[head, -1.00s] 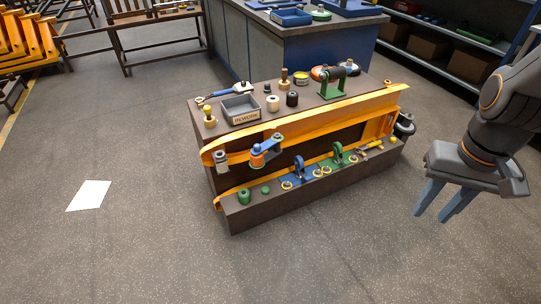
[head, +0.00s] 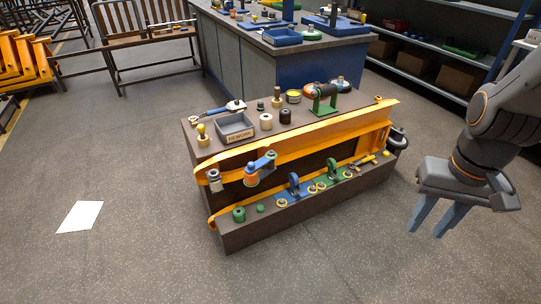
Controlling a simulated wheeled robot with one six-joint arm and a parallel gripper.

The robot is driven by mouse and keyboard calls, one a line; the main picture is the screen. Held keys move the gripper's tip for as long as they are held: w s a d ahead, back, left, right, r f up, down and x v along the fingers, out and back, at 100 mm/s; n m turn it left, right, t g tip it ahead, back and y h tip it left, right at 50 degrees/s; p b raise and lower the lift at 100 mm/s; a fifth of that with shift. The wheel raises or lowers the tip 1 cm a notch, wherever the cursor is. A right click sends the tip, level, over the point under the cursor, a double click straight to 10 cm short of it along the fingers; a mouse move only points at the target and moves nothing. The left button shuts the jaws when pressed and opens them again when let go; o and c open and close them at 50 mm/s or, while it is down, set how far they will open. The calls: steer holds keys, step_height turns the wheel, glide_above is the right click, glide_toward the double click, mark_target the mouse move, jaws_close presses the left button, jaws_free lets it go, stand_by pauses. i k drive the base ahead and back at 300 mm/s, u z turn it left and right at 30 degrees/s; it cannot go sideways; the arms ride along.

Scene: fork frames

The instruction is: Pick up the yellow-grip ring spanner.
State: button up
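A small yellow-handled tool (head: 365,160) lies at the right end of the low front ledge of the brown workstand. It is too small to tell whether it is the yellow-grip ring spanner. A blue-handled tool (head: 222,109) lies on the stand's top at the back left. My gripper (head: 424,234) hangs in the air at the right of the head view, fingers pointing down. Its two fingers are apart with nothing between them. It appears right of the stand and clear of it.
The brown stand (head: 238,238) has an orange beam along its front. Its top holds a grey bin (head: 235,128), several spools and a green bracket (head: 323,105). A blue bench (head: 270,62) and shelves stand behind. White paper (head: 80,217) lies on open floor at left.

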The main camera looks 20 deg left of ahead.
mark_target(363, 161)
steer(key=z, duration=0.4)
steer(key=i, duration=2)
steer(key=u, duration=0.7)
